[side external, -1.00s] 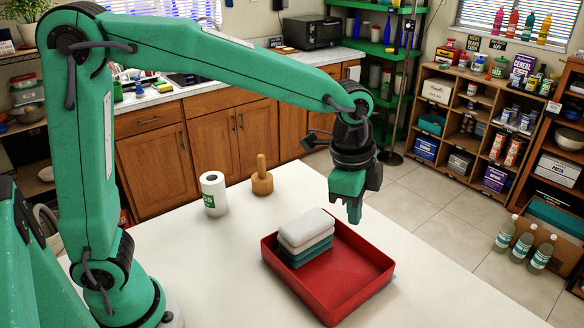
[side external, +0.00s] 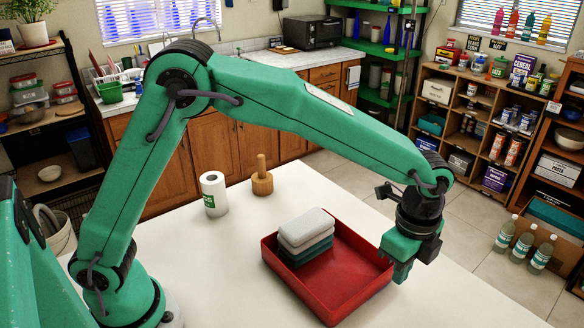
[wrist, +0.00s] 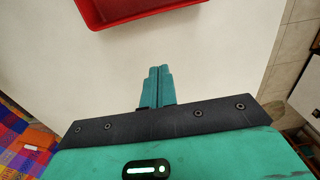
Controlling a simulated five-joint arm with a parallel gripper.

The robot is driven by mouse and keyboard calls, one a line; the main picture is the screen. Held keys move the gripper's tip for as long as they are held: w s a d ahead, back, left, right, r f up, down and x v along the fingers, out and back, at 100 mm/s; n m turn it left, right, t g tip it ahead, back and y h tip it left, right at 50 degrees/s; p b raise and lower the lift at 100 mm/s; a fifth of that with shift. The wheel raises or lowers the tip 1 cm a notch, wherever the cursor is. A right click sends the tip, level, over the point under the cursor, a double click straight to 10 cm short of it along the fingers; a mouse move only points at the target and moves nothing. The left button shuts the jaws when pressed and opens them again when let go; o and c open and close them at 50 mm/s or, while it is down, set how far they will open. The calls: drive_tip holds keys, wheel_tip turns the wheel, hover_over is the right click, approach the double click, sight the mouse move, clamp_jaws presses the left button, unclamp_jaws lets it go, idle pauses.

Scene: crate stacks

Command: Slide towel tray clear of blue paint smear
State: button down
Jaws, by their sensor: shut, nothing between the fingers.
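The red towel tray (side external: 349,268) lies flat on the white table, with a stack of folded towels (side external: 306,236), pale on top and teal below, toward its left end. In the wrist view only one edge of the tray (wrist: 130,14) shows at the top. My gripper (side external: 400,278) is shut and empty, pointing down beside the tray's right corner. In the wrist view its closed fingertips (wrist: 159,70) are apart from the tray, with bare table between. The blue paint smear cannot be made out now; my gripper covers the place by the right corner.
A paper towel roll (side external: 213,193) and a wooden mallet-like tool (side external: 262,178) stand on the table behind the tray. The table in front and left of the tray is clear. Its right edge is close to my gripper, with tiled floor beyond.

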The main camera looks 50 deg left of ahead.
wheel_tip(320, 180, down, 10)
drive_tip(key=shift+a+r, duration=0.2)
drive_tip(key=shift+a, duration=1.8)
hover_over(335, 274)
drive_tip(key=shift+s+a, duration=0.1)
drive_tip(key=shift+s, duration=0.05)
